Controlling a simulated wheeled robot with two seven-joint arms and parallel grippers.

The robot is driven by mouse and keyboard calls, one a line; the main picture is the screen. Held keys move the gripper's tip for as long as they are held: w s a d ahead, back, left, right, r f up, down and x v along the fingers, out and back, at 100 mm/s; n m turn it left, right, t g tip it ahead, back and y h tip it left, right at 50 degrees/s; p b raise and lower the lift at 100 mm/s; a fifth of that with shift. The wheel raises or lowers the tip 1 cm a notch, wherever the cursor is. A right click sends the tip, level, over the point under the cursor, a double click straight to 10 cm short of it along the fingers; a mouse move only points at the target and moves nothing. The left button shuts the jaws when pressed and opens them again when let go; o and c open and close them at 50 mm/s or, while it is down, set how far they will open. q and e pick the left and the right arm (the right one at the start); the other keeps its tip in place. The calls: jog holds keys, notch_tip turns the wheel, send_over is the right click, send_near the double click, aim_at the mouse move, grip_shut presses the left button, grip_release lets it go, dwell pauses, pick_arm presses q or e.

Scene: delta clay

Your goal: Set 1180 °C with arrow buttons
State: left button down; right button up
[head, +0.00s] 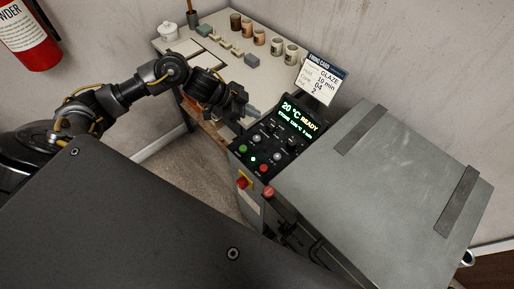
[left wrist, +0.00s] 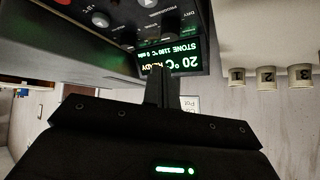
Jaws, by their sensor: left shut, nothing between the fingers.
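The kiln's control panel (head: 268,143) is black, with several round grey, green and red buttons; a small green light glows among them. Its display (head: 299,117) reads 20 °C READY, with a smaller line below. In the left wrist view the display (left wrist: 177,57) is upside down, and that line reads STONE 1180 °C 0 min. A grey round button (left wrist: 100,19) there has a °C label beside it; arrow marks are too small to tell. My left gripper (head: 251,111) is shut and empty beside the display's left end. Its fingers (left wrist: 162,76) overlap the display's edge in the wrist view.
The large grey kiln lid (head: 390,190) is at the right. A red emergency knob (head: 242,182) sits below the panel. A table (head: 262,84) behind my left arm holds several cups and blocks.

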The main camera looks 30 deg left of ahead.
aim_at(253, 138)
pick_arm(q)
jog(key=m, duration=0.2)
jog(key=s+r+m, duration=0.1)
jog(key=s+d+r+m+t, duration=0.1)
jog(key=m, duration=0.1)
jog(key=shift+r+m+y, duration=0.15)
jog(key=shift+m+y, duration=0.15)
jog(key=shift+y, duration=0.1)
pick_arm(e)
jog(key=shift+f, duration=0.65)
jog(key=shift+f, duration=0.15)
